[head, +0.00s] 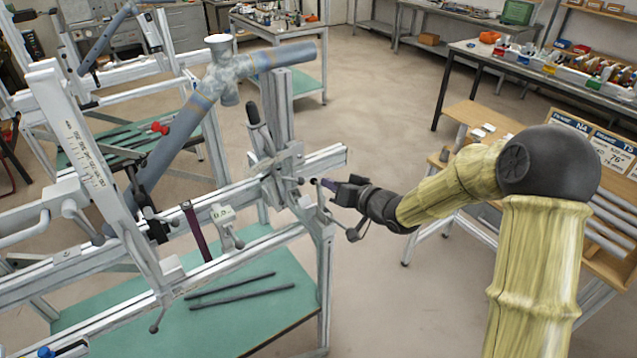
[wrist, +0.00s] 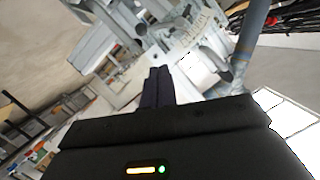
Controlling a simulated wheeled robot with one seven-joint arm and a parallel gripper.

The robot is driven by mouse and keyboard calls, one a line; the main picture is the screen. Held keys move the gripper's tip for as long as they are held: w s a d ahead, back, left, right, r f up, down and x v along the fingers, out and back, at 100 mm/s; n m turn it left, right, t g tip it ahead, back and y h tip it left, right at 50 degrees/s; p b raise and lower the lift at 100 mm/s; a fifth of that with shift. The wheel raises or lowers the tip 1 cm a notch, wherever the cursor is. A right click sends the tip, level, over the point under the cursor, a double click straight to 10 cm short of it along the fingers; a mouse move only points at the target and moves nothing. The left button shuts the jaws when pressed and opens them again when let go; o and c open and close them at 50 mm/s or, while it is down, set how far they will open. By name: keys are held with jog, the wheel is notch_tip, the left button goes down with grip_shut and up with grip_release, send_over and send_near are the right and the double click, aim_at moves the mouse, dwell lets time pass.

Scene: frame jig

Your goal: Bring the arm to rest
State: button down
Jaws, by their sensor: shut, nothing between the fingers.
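My arm, in a yellowish sleeve with a dark joint, reaches in from the right in the head view. My gripper (head: 325,184) is shut and empty. Its tips are close to the right end of the grey metal frame jig (head: 325,158), near the clamp parts there. I cannot tell whether they touch it. In the wrist view the dark gripper fingers (wrist: 158,86) are together and point toward the metal jig parts (wrist: 185,38).
Grey-blue tubes (head: 185,125) are held in the jig. A green shelf (head: 245,310) below carries two dark rods (head: 240,290). A wooden rack with signs (head: 600,150) stands at right behind my arm. Workbenches (head: 540,70) line the back. Open floor (head: 380,110) lies between.

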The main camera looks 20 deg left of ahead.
jog(key=shift+v, duration=0.85)
jog(key=shift+w+d, duration=0.15)
jog(key=shift+w, duration=0.05)
jog(key=s+d+f+m+h, duration=0.25)
jog(key=d+h, duration=0.25)
jog(key=d, duration=0.5)
jog(key=s+d+f+m+h, duration=0.15)
jog(key=s+d+h, duration=0.3)
jog(key=d, duration=0.45)
jog(key=s+d+g+h, duration=0.1)
jog(key=s+d+g, duration=0.1)
jog(key=s+d, duration=0.2)
jog(key=s+d+m+g+h, duration=0.1)
jog(key=s+d, duration=0.4)
jog(key=s, duration=0.6)
jog(key=shift+s+f+m+g+h, duration=0.35)
jog(key=shift+g+h, duration=0.3)
jog(key=shift+g, duration=0.55)
jog(key=shift+w+d, duration=0.1)
jog(key=shift+w, duration=0.05)
